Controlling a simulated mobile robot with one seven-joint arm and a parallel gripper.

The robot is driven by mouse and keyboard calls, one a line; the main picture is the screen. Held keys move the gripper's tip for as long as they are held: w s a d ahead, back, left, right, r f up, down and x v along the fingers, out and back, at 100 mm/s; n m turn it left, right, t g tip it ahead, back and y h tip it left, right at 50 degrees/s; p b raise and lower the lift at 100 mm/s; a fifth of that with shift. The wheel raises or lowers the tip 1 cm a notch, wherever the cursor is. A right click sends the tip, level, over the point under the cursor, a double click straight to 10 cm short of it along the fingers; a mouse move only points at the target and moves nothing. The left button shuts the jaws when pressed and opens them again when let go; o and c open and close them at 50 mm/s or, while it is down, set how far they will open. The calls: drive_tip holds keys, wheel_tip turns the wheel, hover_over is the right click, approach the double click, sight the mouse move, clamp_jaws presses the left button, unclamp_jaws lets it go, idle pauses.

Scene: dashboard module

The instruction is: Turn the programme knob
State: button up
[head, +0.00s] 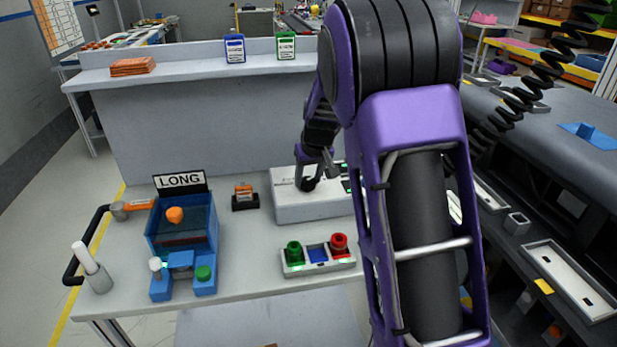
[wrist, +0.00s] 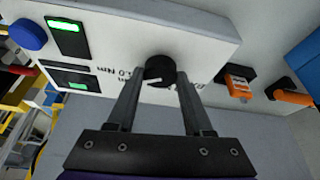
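The programme knob (wrist: 160,70) is round and black with a white pointer mark, set on a white box (wrist: 205,28) with printed text and lit green displays. In the wrist view my gripper (wrist: 159,76) has one finger on each side of the knob, with narrow gaps visible between fingertips and knob. The fingers are apart and nothing is clamped; I cannot tell whether the tips overlap the knob in depth. In the head view the white box (head: 310,207) stands on the bench behind the button panel, and my gripper is above it, partly hidden by my arm.
A panel with green and red buttons (head: 318,256) is in front of the box. A blue unit with a LONG sign (head: 183,225) and a small orange-and-black device (head: 245,195) stand to the left. Blue and green containers (head: 285,46) sit on the rear shelf.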

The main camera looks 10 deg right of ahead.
clamp_jaws()
drive_tip(key=shift+d+f+n+b, duration=0.1)
drive_tip(key=shift+n+b, duration=0.3)
drive_tip(key=shift+b, duration=0.05)
drive_tip(key=shift+n+y+b, duration=0.4)
drive_tip(key=shift+n+b, duration=0.1)
drive_tip(key=shift+n, duration=0.1)
drive_tip(key=n, duration=0.1)
drive_tip(key=n+b, duration=0.1)
drive_tip(key=shift+w+d+n+g+y, duration=0.1)
drive_tip(key=shift+d+n+g+y, duration=0.05)
drive_tip(key=shift+n+g+y, duration=0.2)
drive_tip(key=n+y, duration=0.1)
drive_tip(key=n, duration=0.1)
drive_tip(key=n+g, duration=0.1)
drive_tip(key=n, duration=0.2)
drive_tip(key=shift+w+y, duration=0.1)
drive_tip(key=shift+y, duration=0.25)
drive_tip(key=n+g+p, duration=0.1)
drive_tip(key=n, duration=0.2)
drive_tip(key=shift+r+n+g+y+p, duration=0.2)
drive_tip(key=shift+n+g+y+p, duration=0.1)
drive_tip(key=shift+n+g+p, duration=0.1)
drive_tip(key=shift+w+n+g+p, duration=0.1)
drive_tip(key=shift+n+g+p, duration=0.25)
drive_tip(key=shift+n+p, duration=0.55)
drive_tip(key=shift+f+n, duration=0.1)
drive_tip(key=shift+n, duration=0.35)
